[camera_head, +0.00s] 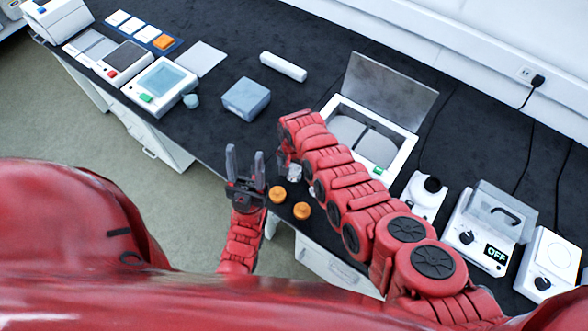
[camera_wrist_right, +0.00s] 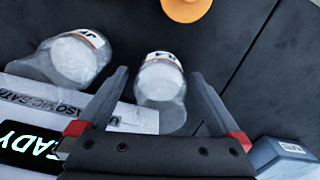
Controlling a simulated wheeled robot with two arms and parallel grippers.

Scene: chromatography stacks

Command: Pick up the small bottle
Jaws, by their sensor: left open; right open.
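In the right wrist view a small clear bottle with a white round face and an orange-edged label (camera_wrist_right: 161,84) appears between the fingers of my right gripper (camera_wrist_right: 160,76). The fingers are open, one on each side; I cannot tell whether they touch it. A second, similar clear bottle (camera_wrist_right: 72,60) is to the left, outside the fingers. In the head view a clear bottle (camera_head: 295,173) shows beside my right gripper (camera_head: 283,160), which my right arm partly hides. My left gripper (camera_head: 245,160) is open and empty near the bench's front edge.
Two orange-capped containers (camera_head: 277,194) (camera_head: 302,210) stand near the front edge; one orange cap shows in the wrist view (camera_wrist_right: 186,8). A lettered device with a READY display (camera_wrist_right: 40,150) lies close below the bottles. A grey-blue box (camera_head: 246,97) stands behind.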

